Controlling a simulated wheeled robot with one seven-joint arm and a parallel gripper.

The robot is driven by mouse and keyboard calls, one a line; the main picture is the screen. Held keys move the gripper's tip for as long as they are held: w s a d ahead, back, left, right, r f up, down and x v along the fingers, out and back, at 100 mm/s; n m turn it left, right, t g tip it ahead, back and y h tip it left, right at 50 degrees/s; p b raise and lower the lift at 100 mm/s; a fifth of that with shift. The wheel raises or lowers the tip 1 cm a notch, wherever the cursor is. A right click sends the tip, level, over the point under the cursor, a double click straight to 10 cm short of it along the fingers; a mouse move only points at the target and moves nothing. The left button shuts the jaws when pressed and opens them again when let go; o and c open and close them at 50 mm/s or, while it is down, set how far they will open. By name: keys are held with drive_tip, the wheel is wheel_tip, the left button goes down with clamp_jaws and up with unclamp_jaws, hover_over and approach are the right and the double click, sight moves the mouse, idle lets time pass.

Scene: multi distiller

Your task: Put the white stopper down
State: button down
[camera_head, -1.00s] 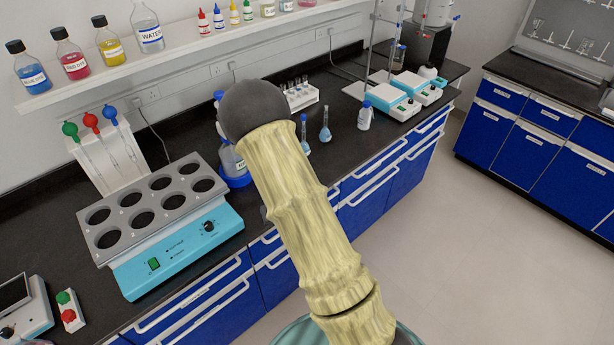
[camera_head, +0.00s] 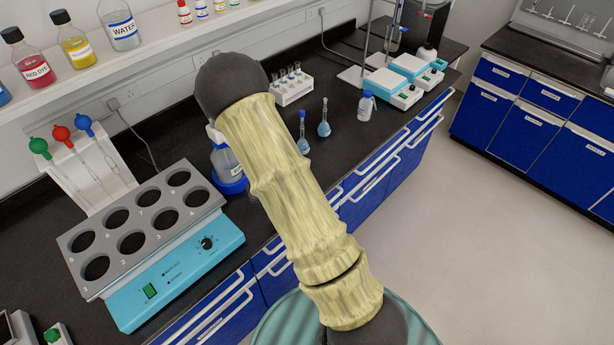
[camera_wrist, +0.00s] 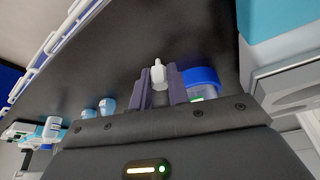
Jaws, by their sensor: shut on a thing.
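The white stopper (camera_wrist: 158,75) is between the two dark fingers of my gripper (camera_wrist: 160,88) in the wrist view. My gripper is shut on it, and its narrow tip points away from the wrist. The black bench top (camera_wrist: 135,55) lies beyond the fingers; I cannot tell how far the stopper is from it. A bottle with a blue base ring (camera_wrist: 203,78) is just right of the fingers. In the head view this bottle (camera_head: 226,165) is partly hidden behind my arm. My gripper and the stopper are hidden there.
A turquoise eight-hole heating block (camera_head: 150,240) stands left of my arm. A white pipette stand (camera_head: 95,165) is behind it. Two small blue-liquid flasks (camera_head: 324,128), a tube rack (camera_head: 292,90) and a wash bottle (camera_head: 366,108) stand farther right. Some black bench top between them is clear.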

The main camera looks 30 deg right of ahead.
drive_tip(key=shift+w+d+f+b, duration=0.3)
drive_tip(key=shift+w+f+b, duration=0.05)
drive_tip(key=shift+b, duration=0.1)
drive_tip(key=shift+m, duration=0.3)
drive_tip(key=w+d+b, duration=0.1)
drive_tip(key=d+f+b, duration=0.1)
drive_tip(key=w+d+b, duration=0.1)
drive_tip(key=shift+w+d+f, duration=0.15)
drive_tip(key=shift+w+f, duration=0.1)
drive_tip(key=shift+w, duration=0.1)
drive_tip(key=shift+m, duration=0.3)
drive_tip(key=w+d+b, duration=0.2)
drive_tip(key=d, duration=0.1)
drive_tip(key=d+b, duration=0.1)
drive_tip(key=shift+w+d+r, duration=0.2)
drive_tip(key=shift+w+d, duration=0.2)
drive_tip(key=w+d+r+b, duration=0.2)
drive_tip(key=d+r+b, duration=0.2)
drive_tip(key=d, duration=0.5)
drive_tip(key=shift+r+m+h, duration=0.3)
drive_tip(key=shift+m+h, duration=0.1)
drive_tip(key=shift+d+f, duration=0.1)
wheel_tip(320, 180, down, 6)
drive_tip(key=shift+f, duration=0.1)
